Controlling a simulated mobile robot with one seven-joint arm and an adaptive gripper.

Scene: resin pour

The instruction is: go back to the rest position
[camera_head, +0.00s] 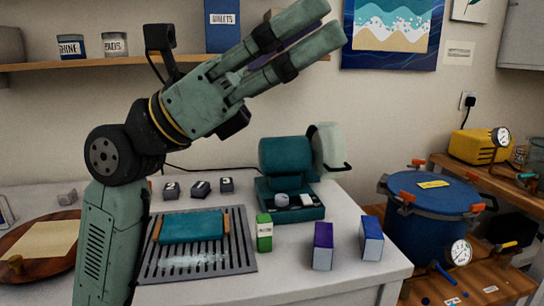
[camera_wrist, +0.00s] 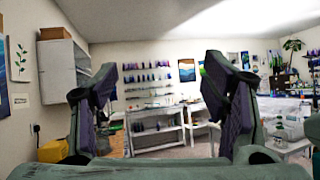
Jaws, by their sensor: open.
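My gripper (camera_head: 300,35) is raised high above the white table in the head view, its two fingers pointing up and to the right. The fingers are apart with nothing between them. In the wrist view my gripper (camera_wrist: 160,105) also shows open and empty, facing across the room toward far shelves. My arm rises at the left of the head view and hides part of the table and wall.
On the white table (camera_head: 345,270) are a grey slatted rack (camera_head: 245,262) with a teal piece (camera_head: 192,227), a green box (camera_head: 264,233), a purple box (camera_head: 323,246), a blue box (camera_head: 371,238) and a teal machine (camera_head: 285,160). A blue pot (camera_head: 430,205) stands right. A shelf (camera_head: 90,64) runs behind my arm.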

